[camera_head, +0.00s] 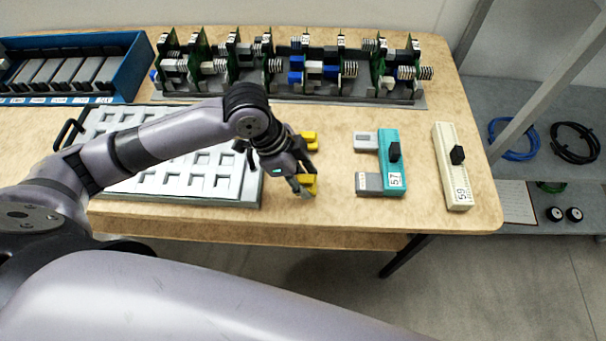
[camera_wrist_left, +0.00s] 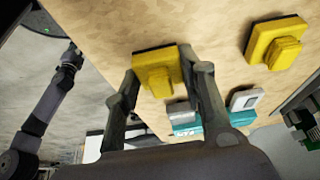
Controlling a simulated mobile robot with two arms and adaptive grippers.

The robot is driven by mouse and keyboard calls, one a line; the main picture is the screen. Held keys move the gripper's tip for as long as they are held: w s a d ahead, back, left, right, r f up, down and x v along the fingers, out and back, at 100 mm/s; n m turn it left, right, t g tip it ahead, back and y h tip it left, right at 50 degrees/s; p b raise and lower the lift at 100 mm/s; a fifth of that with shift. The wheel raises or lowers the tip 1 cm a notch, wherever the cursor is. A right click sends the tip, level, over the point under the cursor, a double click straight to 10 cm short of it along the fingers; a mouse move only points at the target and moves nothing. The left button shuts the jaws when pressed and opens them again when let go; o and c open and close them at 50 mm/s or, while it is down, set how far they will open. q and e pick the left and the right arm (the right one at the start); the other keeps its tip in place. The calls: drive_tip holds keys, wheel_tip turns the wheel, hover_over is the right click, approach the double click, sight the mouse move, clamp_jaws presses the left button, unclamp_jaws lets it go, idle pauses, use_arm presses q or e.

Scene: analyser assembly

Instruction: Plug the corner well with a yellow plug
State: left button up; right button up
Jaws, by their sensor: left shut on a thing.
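My left gripper (camera_head: 304,186) is at the right end of the grey well tray, above the table. It is shut on a yellow plug (camera_wrist_left: 158,72), which shows between its two fingers in the left wrist view; the same plug is partly covered in the head view (camera_head: 309,181). I cannot tell whether the plug touches the table. A second yellow plug (camera_head: 311,140) lies behind the gripper, apart from it, and also shows in the left wrist view (camera_wrist_left: 275,42). The well tray (camera_head: 250,193) has rows of pale square wells; my arm hides part of them.
Right of the gripper are a teal and grey part marked 57 (camera_head: 391,165) and a cream block marked 59 (camera_head: 452,165). A rack of circuit boards (camera_head: 400,98) and a blue bin (camera_head: 135,70) stand at the back. The table's front edge is close.

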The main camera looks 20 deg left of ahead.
use_arm(q)
drive_tip(key=shift+f, duration=0.35)
drive_tip(key=o, duration=1.3)
drive_tip(key=shift+o, duration=0.2)
